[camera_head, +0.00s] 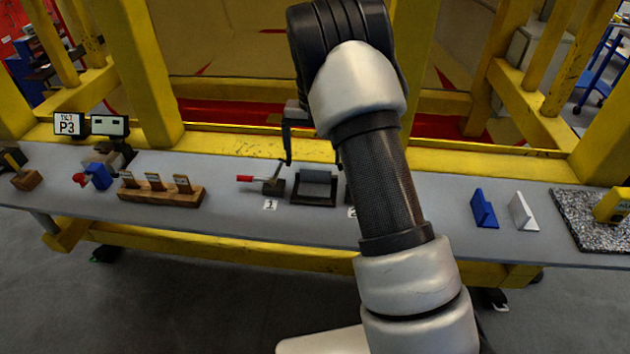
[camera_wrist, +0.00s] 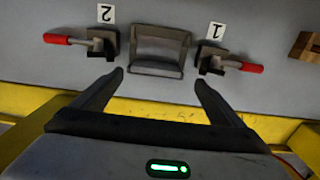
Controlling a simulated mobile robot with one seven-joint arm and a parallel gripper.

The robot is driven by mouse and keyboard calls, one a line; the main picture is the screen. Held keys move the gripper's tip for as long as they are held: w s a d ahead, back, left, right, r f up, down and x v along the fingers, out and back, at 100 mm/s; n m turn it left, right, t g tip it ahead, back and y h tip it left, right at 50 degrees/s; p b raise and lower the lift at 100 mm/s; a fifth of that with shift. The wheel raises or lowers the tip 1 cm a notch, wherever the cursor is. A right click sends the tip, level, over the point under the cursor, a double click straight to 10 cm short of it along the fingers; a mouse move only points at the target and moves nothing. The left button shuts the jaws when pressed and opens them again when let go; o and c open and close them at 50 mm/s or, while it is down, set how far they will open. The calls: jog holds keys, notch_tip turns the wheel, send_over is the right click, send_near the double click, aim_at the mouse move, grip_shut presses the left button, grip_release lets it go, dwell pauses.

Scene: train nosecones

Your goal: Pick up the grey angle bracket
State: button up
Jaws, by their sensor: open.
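A pale grey, nearly white angle bracket (camera_head: 523,212) stands on the grey bench at the right in the head view, just right of a blue angle bracket (camera_head: 484,208). It is outside the wrist view. My gripper (camera_head: 313,162) is well to its left, over the middle of the bench. In the wrist view my gripper (camera_wrist: 159,78) has its two fingers spread with nothing between the tips. Ahead of them is a dark grey fixture (camera_wrist: 160,50) with an upright plate, which also shows in the head view (camera_head: 315,188).
Red-handled clamps labelled 1 (camera_wrist: 213,60) and 2 (camera_wrist: 102,42) flank the fixture. A wooden block (camera_head: 160,193) with several slots stands left. A speckled mat (camera_head: 577,222) bearing a yellow object lies right of the brackets. Yellow posts rise behind the bench.

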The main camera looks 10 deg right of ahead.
aim_at(316, 169)
jog(key=shift+s+d+f+p, duration=0.15)
jog(key=shift+s+f+p, duration=0.05)
jog(key=shift+f, duration=1.4)
jog(key=shift+s+d+f+p, duration=0.1)
jog(key=shift+s+f+p, duration=0.05)
jog(key=shift+f, duration=1.4)
jog(key=c, duration=1.2)
jog(key=shift+c, duration=0.2)
jog(key=shift+r, duration=0.1)
